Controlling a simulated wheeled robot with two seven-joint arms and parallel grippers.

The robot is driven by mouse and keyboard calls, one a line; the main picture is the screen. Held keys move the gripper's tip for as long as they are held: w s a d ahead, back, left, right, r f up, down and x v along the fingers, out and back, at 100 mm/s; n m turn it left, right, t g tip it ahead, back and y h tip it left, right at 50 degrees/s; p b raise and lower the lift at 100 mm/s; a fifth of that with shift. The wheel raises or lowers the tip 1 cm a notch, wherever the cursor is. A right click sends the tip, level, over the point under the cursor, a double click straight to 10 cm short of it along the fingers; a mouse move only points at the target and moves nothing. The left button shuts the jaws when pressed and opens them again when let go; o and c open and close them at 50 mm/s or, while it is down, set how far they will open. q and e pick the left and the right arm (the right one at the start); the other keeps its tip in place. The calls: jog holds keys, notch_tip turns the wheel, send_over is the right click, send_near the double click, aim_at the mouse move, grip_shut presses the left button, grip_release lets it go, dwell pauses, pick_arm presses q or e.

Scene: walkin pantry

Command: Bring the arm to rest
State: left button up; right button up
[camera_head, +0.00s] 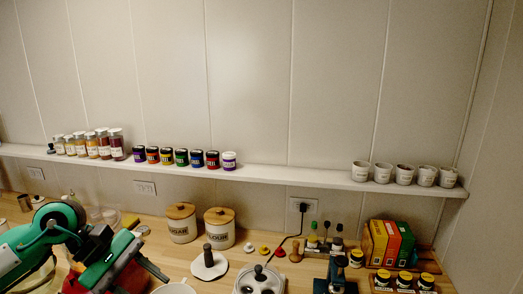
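My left arm comes in from the lower left, with green and dark links bent over the left part of the wooden counter. The dark end of my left gripper (152,268) shows low in the view, to the left of the white holder. I cannot make out its fingers clearly, and I see nothing held in it. My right gripper is not in view.
Sugar (181,222) and flour (219,229) canisters stand on the counter (207,282). The wall shelf (300,178) carries spice jars and white cups.

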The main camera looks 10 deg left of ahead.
pick_arm(q)
jog(key=w+d+r+n+t+h, duration=0.25)
jog(key=d+n+t+h, duration=0.3)
jog(key=n, duration=0.35)
jog(key=w+d+r+n+t+h, duration=0.1)
jog(key=d+r+n+t+h, duration=0.4)
jog(key=n, duration=0.5)
jog(key=w+a+f+n+t+y, duration=0.1)
jog(key=a+f+n+t+y, duration=0.3)
jog(key=f+n+y, duration=0.75)
jog(key=w+a+f+n+t+y, duration=0.1)
jog(key=a+f+n+t+y, duration=0.4)
jog(key=n, duration=1.2)
jog(key=s+f+n+g+y, duration=0.3)
jog(key=s+f+n+g, duration=0.8)
jog(key=s+f+g, duration=0.8)
jog(key=s+d+f+t, duration=0.1)
jog(key=s+f, duration=0.1)
jog(key=f, duration=1.5)
jog(key=s+f, duration=0.2)
jog(key=f, duration=1.4)
jog(key=s+a+f, duration=0.3)
jog(key=s+f, duration=1.6)
jog(key=f, duration=0.1)
jog(key=shift+s+a+f+m+g, duration=0.15)
jog(key=shift+m+g, duration=0.3)
